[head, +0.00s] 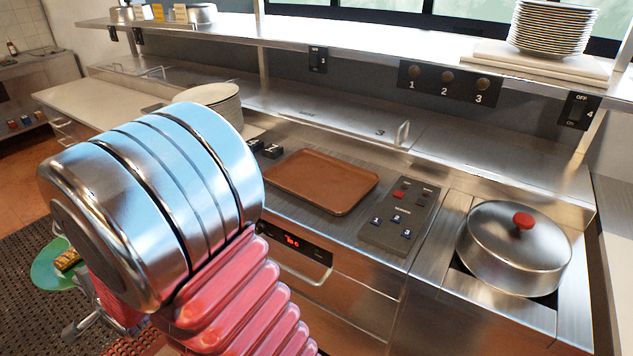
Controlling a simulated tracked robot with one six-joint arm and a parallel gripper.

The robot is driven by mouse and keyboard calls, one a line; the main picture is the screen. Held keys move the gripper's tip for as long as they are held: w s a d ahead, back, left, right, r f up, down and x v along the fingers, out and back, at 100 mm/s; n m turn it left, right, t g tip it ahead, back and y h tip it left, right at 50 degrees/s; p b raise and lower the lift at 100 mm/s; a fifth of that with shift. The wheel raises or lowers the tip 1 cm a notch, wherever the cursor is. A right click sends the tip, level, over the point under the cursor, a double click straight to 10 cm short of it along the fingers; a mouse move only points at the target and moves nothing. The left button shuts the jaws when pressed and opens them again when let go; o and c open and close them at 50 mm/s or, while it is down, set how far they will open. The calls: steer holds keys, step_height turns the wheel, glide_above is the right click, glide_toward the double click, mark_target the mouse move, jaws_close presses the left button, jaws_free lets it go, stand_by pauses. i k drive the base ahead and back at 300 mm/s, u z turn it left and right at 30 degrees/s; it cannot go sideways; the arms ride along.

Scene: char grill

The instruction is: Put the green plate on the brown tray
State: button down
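The brown tray (322,181) lies flat and empty on the steel counter, near the middle of the head view. The green plate (45,274) is at the lower left, above the dark floor mat, with a small yellow and brown food item (68,261) on it. My arm hides the plate's right side. Part of my gripper (80,322) shows just below the plate, mostly hidden behind my arm. Its fingertips are not clear, so I cannot tell whether it grips the plate. Plate and gripper are well to the left of the tray.
A button panel (401,217) is right of the tray, then a lidded pot (513,249) with a red knob. A stack of pale plates (207,94) stands behind my arm. A shelf (370,49) with more stacked plates (552,28) overhangs the counter's back.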

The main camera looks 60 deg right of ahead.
mark_target(316, 171)
steer(key=z, duration=0.05)
steer(key=i, duration=0.95)
steer(key=u, duration=0.1)
